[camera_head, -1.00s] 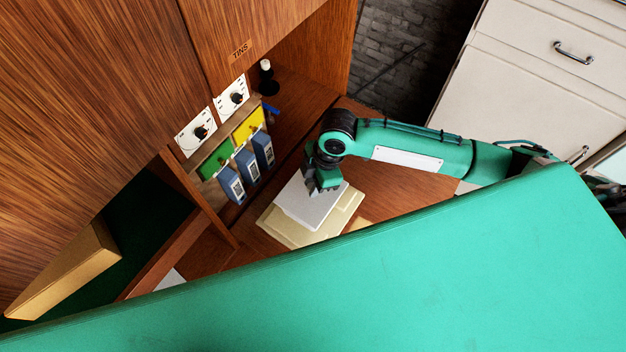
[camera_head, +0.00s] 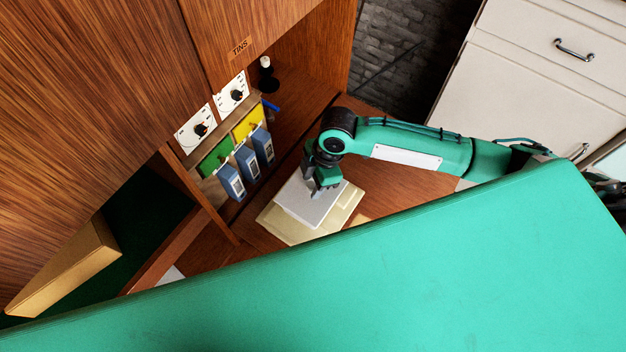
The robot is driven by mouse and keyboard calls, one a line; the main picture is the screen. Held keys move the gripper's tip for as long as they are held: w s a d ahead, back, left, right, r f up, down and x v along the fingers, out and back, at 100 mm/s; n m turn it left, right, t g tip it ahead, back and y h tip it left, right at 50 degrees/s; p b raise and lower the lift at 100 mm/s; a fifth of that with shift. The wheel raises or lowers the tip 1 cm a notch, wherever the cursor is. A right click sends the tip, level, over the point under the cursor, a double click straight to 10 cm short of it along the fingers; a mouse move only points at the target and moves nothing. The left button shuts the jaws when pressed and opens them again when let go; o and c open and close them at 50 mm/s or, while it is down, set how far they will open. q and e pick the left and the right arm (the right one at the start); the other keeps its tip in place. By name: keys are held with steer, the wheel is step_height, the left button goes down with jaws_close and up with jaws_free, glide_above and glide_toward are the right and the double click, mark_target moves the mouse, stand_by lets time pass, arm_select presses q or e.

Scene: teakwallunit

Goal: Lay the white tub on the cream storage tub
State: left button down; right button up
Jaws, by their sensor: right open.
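The white tub (camera_head: 304,207), a flat white square from above, lies on top of the cream storage tub (camera_head: 345,203) on the wooden worktop. The cream tub shows around the white tub's right and lower edges. My right gripper (camera_head: 317,187) points down at the white tub's upper edge. Its jaws are open; whether a finger still touches the white tub I cannot tell. My left gripper is out of view.
Several blue boxes (camera_head: 247,163) stand left of the tubs, by green and yellow panels and two white dials. A wooden cabinet (camera_head: 95,85) fills the left. A large green surface covers the front. Bare worktop (camera_head: 395,185) lies right of the tubs.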

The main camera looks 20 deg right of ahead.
steer(key=b+v, duration=0.2)
steer(key=v, duration=1)
steer(key=shift+r+b, duration=0.35)
steer(key=shift+r, duration=0.05)
steer(key=shift+s+f, duration=0.1)
